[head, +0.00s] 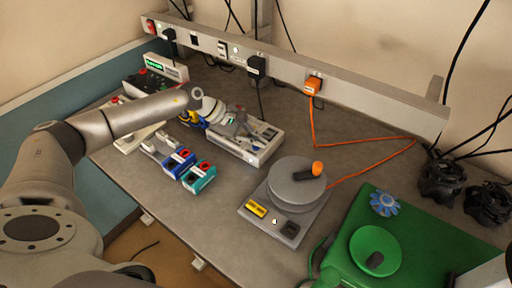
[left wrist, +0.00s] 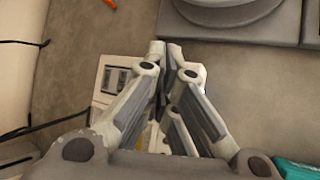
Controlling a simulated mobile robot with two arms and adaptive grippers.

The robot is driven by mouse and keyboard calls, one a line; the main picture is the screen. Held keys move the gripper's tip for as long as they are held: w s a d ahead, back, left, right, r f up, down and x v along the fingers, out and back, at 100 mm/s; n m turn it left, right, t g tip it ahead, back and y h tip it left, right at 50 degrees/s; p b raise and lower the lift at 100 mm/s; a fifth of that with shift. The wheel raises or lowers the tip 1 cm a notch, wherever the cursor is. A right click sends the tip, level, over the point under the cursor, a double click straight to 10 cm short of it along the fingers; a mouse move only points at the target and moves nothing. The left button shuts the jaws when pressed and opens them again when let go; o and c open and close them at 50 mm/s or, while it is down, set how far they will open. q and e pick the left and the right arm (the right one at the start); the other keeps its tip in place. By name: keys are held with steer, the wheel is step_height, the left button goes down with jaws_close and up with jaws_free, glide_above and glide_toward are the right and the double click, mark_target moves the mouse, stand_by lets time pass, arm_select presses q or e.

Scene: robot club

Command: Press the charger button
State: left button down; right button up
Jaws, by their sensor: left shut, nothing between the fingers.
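A device with a lit green display (head: 156,66) stands at the back left of the bench; I cannot tell for sure that it is the charger. A dark panel with red knobs (head: 148,82) is in front of it. No charger button can be clearly made out. My left gripper (head: 241,113) is over a light grey box with compartments (head: 236,150), reaching in from the left. In the left wrist view its fingers (left wrist: 165,52) are together and empty, and they partly hide that box (left wrist: 104,100). My right gripper is not seen.
A power rail (head: 360,98) with an orange cable runs along the back.

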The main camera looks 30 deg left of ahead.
mark_target(256, 148)
arm_select(q)
steer(key=shift+f+b, duration=0.4)
steer(key=shift+b, duration=0.2)
stand_by(0.6)
steer(key=shift+r, duration=0.15)
stand_by(0.3)
steer(key=shift+r, duration=0.7)
steer(key=shift+r+p, duration=1.1)
steer(key=shift+r, duration=1.4)
